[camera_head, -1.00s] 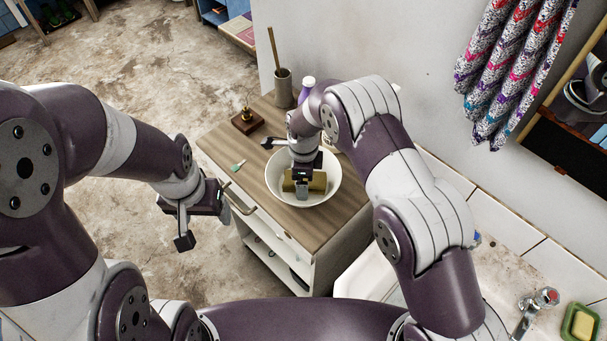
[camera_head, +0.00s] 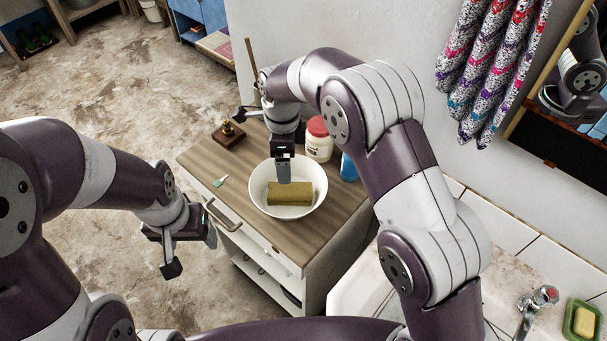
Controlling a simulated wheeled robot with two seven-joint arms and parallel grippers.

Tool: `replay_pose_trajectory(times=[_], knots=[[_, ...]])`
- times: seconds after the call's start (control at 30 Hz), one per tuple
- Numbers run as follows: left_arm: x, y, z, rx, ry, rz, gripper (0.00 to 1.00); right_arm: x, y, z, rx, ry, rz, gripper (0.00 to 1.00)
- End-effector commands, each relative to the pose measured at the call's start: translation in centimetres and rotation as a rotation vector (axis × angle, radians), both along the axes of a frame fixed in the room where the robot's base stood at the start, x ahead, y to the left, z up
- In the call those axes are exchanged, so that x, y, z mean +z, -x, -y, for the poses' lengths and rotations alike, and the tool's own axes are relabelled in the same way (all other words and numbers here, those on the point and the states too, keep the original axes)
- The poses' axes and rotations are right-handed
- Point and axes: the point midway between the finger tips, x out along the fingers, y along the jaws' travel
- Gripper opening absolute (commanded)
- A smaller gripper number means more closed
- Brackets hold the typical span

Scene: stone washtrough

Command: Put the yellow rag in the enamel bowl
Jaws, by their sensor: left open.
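The yellow rag (camera_head: 290,194), an olive-yellow folded block, lies inside the white enamel bowl (camera_head: 316,199). The bowl stands on the wooden top of a small cabinet. My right gripper (camera_head: 284,180) points down over the bowl, just behind the rag. Its finger shows edge-on, so its opening is hidden, and I cannot tell whether it touches the rag. My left gripper (camera_head: 208,235) is open and empty, out over the floor to the left of the cabinet.
On the cabinet top (camera_head: 235,205) are a white jar with a red lid (camera_head: 319,140), a blue item (camera_head: 348,167), a brass piece on a wooden block (camera_head: 228,135) and a small green-tipped tool (camera_head: 220,181). A tap (camera_head: 535,300) and soap dish (camera_head: 583,322) are at right.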

Motion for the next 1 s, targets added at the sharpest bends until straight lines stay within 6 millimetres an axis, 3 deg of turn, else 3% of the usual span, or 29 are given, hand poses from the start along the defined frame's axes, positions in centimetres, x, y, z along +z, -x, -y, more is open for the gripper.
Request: replay_pose_trajectory(times=[0.17, 0.27, 0.37, 0.43, 0.5, 0.6, 0.7, 0.77, 1.0], knots=[[0.0, 0.0, 0.0, 0.000, 0.000, 0.000, 0.72, 0.3, 0.2, 0.5, 0.025, -0.001, 0.002, 0.91], [0.0, 0.0, 0.0, 0.000, 0.000, 0.000, 0.72, 1.3, 1.5, 3.4, 0.207, -0.004, 0.014, 0.91], [0.0, 0.0, 0.0, 0.000, 0.000, 0.000, 0.72, 2.6, 4.9, 8.4, 0.557, -0.001, 0.044, 0.91], [0.0, 0.0, 0.0, 0.000, 0.000, 0.000, 0.72, 3.1, 8.3, 11.8, 0.833, 0.012, 0.065, 0.91], [0.0, 0.0, 0.0, 0.000, 0.000, 0.000, 0.72, 3.3, 11.8, 14.5, 1.089, 0.032, 0.082, 0.91], [0.0, 0.0, 0.0, 0.000, 0.000, 0.000, 0.72, 3.1, 16.4, 17.0, 1.386, 0.063, 0.095, 0.91], [0.0, 0.0, 0.0, 0.000, 0.000, 0.000, 0.72, 2.8, 19.3, 18.2, 1.573, 0.086, 0.097, 0.91], [0.0, 0.0, 0.0, 0.000, 0.000, 0.000, 0.72, 2.7, 20.2, 18.6, 1.632, 0.093, 0.097, 0.91], [0.0, 0.0, 0.0, 0.000, 0.000, 0.000, 0.72, 2.6, 20.6, 18.6, 1.666, 0.095, 0.095, 0.91]])
